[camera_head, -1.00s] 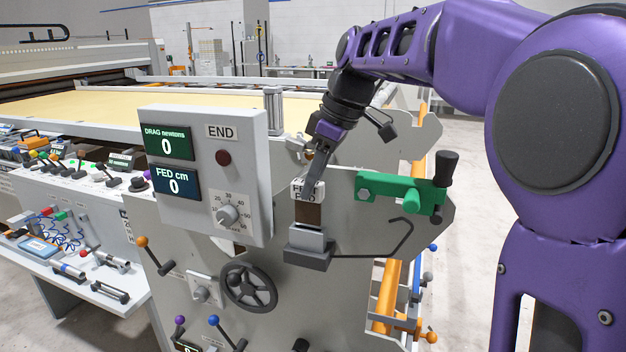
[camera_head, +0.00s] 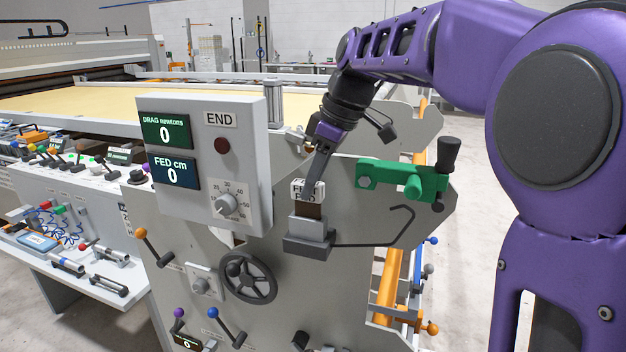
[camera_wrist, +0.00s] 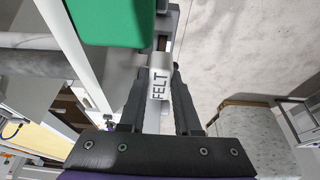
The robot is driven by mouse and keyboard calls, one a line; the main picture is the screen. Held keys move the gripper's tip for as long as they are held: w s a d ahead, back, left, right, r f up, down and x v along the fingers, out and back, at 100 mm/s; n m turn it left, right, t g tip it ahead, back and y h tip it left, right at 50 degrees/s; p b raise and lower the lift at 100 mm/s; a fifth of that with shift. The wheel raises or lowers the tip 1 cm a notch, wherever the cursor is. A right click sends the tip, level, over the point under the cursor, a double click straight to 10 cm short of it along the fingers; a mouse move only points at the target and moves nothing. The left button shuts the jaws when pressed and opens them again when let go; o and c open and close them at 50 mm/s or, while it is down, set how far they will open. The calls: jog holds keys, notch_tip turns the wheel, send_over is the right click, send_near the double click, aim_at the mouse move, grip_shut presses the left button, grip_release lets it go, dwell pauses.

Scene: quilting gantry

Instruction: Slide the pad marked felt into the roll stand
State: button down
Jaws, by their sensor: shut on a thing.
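The felt pad has a white head with black lettering (camera_head: 300,187) and a brown body (camera_head: 309,210). In the wrist view its white head (camera_wrist: 160,83) reads FELT between my two dark fingers. My gripper (camera_head: 314,186) is shut on the head from above and holds the pad about upright. The grey roll stand plate (camera_head: 345,215) carries a grey block with a dark base (camera_head: 308,246). The brown body runs down to the top of this block, and its lower end is hidden there. I cannot tell how deep it sits.
A green clamp with a black knob (camera_head: 403,181) juts out right of the pad. A bent dark rod (camera_head: 385,242) runs right from the block. The display box (camera_head: 203,160) stands close on the left, with a handwheel (camera_head: 248,277) below.

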jog(key=shift+f+b, duration=0.75)
jog(key=shift+f, duration=0.4)
jog(key=c, duration=0.5)
grip_release()
jog(key=shift+c, duration=0.2)
jog(key=shift+r, duration=0.15)
jog(key=p+v, duration=0.4)
jog(key=v, duration=1.3)
